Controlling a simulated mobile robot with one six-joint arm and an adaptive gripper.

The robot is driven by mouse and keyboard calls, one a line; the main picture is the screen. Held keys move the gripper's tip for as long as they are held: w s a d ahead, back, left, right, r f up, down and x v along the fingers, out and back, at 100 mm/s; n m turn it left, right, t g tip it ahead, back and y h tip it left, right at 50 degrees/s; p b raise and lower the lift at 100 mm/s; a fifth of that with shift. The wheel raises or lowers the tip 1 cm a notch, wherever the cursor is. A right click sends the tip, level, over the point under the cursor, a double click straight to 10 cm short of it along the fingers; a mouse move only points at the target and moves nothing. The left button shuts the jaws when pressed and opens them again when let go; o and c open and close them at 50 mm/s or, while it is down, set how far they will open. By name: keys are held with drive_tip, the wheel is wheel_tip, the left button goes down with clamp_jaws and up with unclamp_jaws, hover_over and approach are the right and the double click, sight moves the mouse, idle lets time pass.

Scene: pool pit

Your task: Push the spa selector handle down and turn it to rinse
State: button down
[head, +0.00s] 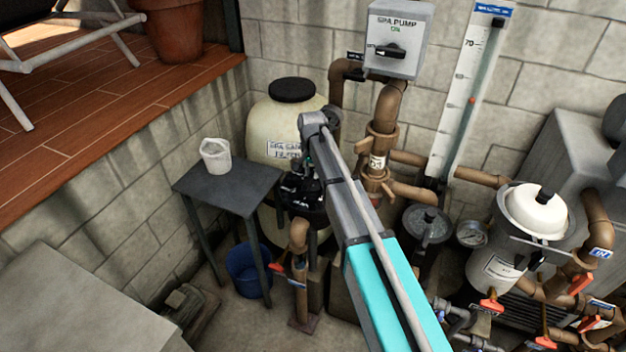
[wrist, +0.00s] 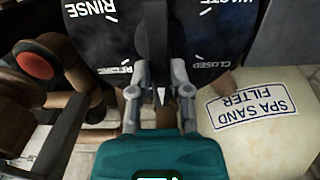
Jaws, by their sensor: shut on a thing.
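The black selector valve (wrist: 105,45) fills the top of the wrist view, with RINSE at its upper left, WASTE at upper right and CLOSED at right. Another label at lower left is partly hidden. The black selector handle (wrist: 157,30) runs up the middle of the valve. My gripper (wrist: 159,75) is shut on the handle, one grey finger on each side. In the head view my gripper (head: 302,172) is at the black valve on the front of the spa sand filter, partly hidden by my arm. Whether the handle is pressed down cannot be told.
The cream filter tank (head: 272,115) stands behind the valve. A grey table (head: 228,185) with a white tub (head: 215,156) is at left, a blue bucket (head: 245,270) below it. Brown pipes (head: 383,110) and the spa pump switch box (head: 398,38) stand close at right.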

drive_tip(key=m, duration=0.5)
drive_tip(key=shift+s+m, duration=0.1)
drive_tip(key=shift+m, duration=0.2)
drive_tip(key=m, duration=0.6)
drive_tip(key=shift+c, duration=2.2)
unclamp_jaws()
wheel_tip(320, 180, up, 7)
drive_tip(key=p, duration=0.7)
